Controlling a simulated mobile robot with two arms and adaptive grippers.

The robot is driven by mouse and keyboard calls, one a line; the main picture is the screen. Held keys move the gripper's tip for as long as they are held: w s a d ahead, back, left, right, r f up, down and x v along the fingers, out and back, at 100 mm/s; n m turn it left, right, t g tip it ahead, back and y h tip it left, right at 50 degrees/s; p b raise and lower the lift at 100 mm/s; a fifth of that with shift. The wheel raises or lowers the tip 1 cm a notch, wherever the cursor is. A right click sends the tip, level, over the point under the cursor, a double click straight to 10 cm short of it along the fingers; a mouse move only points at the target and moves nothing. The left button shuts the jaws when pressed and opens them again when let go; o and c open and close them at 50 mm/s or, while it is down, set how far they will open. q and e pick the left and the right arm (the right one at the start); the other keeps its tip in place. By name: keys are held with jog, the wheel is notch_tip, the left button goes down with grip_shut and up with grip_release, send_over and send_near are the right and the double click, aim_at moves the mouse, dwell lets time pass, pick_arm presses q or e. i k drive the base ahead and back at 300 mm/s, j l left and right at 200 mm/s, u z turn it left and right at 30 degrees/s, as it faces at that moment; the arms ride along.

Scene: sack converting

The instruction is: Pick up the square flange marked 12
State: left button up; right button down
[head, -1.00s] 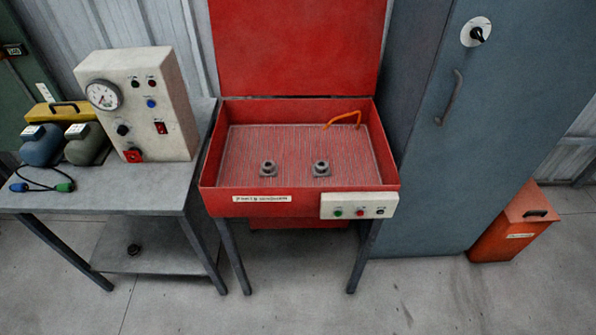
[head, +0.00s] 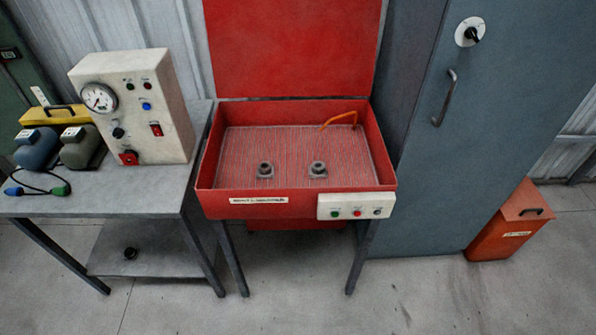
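Two small grey flanges lie on the ribbed floor of the red parts washer (head: 206,180), whose lid is up. The left flange (head: 265,170) and the right flange (head: 318,169) each have a squarish base and a round raised hub. They stand apart, side by side, near the front of the basin. Any number marked on them is too small to read. Neither of my grippers is in the head view.
A grey bench (head: 140,190) on the left holds a gauge box (head: 130,105) and coloured cases. A dark round part (head: 131,253) sits on its lower shelf. An orange hose (head: 340,118) is in the basin. A grey cabinet (head: 480,130) and an orange bin (head: 508,225) stand right.

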aim_at(264, 169)
jog(key=i+j, duration=0.25)
jog(key=j, duration=0.15)
jog(key=i+j, duration=0.25)
jog(key=j, duration=0.2)
jog(key=i+j, duration=0.2)
jog(key=j, duration=0.2)
jog(key=i+z, duration=0.05)
